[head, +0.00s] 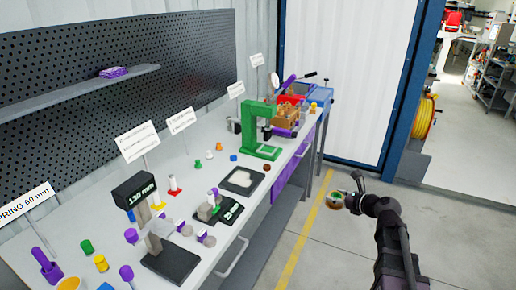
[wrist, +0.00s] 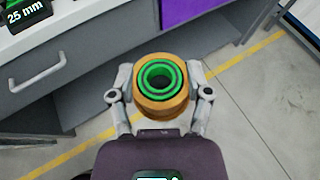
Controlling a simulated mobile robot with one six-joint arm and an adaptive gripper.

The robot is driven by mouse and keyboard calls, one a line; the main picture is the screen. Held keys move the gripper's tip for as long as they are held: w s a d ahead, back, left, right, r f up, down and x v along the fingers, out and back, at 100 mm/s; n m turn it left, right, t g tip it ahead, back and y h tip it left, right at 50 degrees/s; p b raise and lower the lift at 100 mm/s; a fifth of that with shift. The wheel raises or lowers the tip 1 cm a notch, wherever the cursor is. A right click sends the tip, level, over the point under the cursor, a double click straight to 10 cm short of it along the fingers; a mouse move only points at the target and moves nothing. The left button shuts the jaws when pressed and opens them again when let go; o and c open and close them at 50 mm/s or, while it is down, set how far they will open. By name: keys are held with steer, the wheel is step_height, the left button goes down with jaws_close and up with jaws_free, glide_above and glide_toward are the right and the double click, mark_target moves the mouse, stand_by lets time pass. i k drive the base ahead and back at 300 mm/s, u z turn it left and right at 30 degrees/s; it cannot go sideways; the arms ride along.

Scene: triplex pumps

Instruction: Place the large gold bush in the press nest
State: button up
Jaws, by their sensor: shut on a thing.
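My gripper (head: 346,201) is shut on a gold bush, held out over the floor to the right of the bench. In the wrist view the gold bush (wrist: 160,109) sits upright between the two fingers, with green rings and a dark hole showing in its top. The green press (head: 250,125) stands on the far part of the bench, apart from my gripper. Its base (head: 262,152) shows, but a nest is too small to make out.
The bench (head: 205,262) carries several small coloured parts, a black stand with a display (head: 135,190) and a dark square tray (head: 240,181). Red and brown bins (head: 291,112) stand beyond the press. Drawer handles (wrist: 38,77) stick out from the bench front. Floor right of the bench is clear.

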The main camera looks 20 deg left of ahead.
mark_target(267, 150)
steer(key=u, duration=0.45)
steer(key=i, duration=1.05)
steer(key=u, duration=0.4)
